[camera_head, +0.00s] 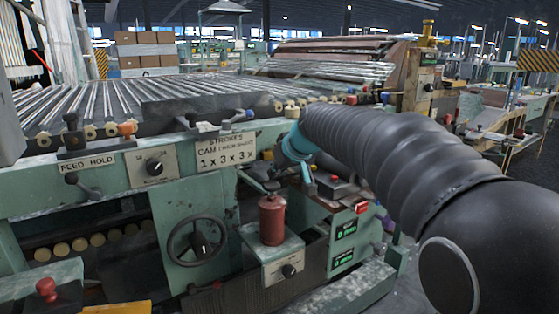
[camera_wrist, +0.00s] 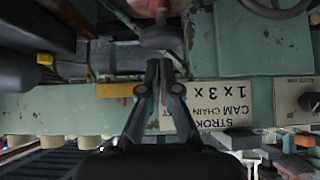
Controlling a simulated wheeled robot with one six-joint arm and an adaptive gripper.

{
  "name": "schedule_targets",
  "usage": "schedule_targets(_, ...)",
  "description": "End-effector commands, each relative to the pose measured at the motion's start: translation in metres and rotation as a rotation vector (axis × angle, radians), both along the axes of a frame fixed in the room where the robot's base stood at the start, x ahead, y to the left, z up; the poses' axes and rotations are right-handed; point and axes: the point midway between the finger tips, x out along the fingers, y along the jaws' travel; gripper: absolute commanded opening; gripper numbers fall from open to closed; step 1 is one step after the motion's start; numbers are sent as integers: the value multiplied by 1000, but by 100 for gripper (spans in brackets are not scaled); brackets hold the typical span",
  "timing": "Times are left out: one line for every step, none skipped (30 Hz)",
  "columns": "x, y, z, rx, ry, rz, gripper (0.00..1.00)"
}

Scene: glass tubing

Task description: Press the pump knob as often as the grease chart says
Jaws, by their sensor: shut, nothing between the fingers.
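The grease chart (camera_head: 226,151) is a pale plate on the green machine front. It reads STROKES, CAM CHAIN and a less clear third word, with 1x 3x 3x below. It shows upside down in the wrist view (camera_wrist: 232,103), partly behind my fingers. The red pump (camera_head: 272,222) stands on a green box below the chart. In the wrist view its round knob (camera_wrist: 155,36) lies just beyond my fingertips. My gripper (camera_head: 272,186) is shut and empty above the pump; its closed fingers also show in the wrist view (camera_wrist: 159,66). I cannot tell whether they touch the knob.
A black handwheel (camera_head: 197,240) is left of the pump. A dial (camera_head: 154,167) and a FEED HOLD plate (camera_head: 88,163) are left of the chart. A red mushroom button (camera_head: 47,288) is at lower left.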

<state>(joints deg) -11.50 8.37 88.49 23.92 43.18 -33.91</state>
Motion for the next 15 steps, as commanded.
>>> schedule_targets(0, 0, -6, 1, 2, 0, 0)
schedule_targets(0, 0, -8, 1, 2, 0, 0)
schedule_targets(0, 0, -11, 0, 1, 1, 0)
schedule_targets(0, 0, -12, 0, 1, 1, 0)
schedule_targets(0, 0, -13, -1, 1, 0, 0)
schedule_targets(0, 0, -14, 0, 0, 0, 0)
schedule_targets(0, 0, -15, 0, 0, 0, 0)
schedule_targets(0, 0, -15, -1, 0, -1, 0)
schedule_targets(0, 0, -15, -1, 0, -1, 0)
schedule_targets(0, 0, -15, -1, 0, -1, 0)
schedule_targets(0, 0, -15, -1, 0, -1, 0)
schedule_targets(0, 0, -15, -1, 0, -1, 0)
schedule_targets(0, 0, -15, -1, 0, -1, 0)
schedule_targets(0, 0, -15, -1, 0, -1, 0)
schedule_targets(0, 0, -15, -1, 0, -1, 0)
